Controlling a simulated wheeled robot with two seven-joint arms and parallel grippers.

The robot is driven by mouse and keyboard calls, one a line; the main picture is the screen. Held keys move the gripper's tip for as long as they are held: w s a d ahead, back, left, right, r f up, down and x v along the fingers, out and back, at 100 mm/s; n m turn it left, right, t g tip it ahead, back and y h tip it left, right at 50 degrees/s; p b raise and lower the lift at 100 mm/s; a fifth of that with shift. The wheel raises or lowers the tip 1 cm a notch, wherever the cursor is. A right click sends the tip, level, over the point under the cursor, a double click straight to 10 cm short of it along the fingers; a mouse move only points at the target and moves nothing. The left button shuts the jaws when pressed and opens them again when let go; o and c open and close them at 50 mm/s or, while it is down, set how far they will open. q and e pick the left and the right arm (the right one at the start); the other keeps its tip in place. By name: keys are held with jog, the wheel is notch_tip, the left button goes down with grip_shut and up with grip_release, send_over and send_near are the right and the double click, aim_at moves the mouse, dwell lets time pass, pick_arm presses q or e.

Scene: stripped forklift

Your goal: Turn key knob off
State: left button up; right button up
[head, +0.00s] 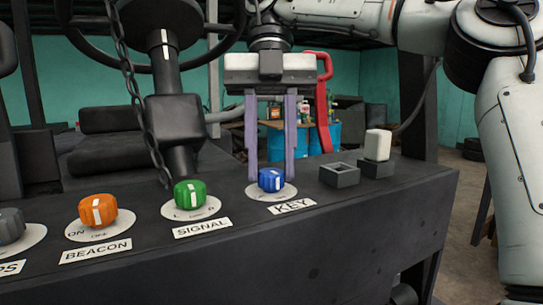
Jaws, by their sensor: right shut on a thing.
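The blue key knob (271,181) sits on a round white dial plate on the black panel, behind the KEY label (292,206). A white pointer mark shows on its front face. My right gripper (270,173) comes down from above with its two purple fingers, one on each side of the blue knob, and is shut on it. The dial's lettering is mostly hidden or too small to read. My left gripper is not in view.
A green signal knob (190,194), an orange beacon knob (98,209) and a grey knob (9,227) line the panel to the left. A steering column (177,122) rises behind.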

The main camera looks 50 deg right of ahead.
dwell(0.4)
jog(key=o, duration=1)
jog(key=shift+o, duration=0.2)
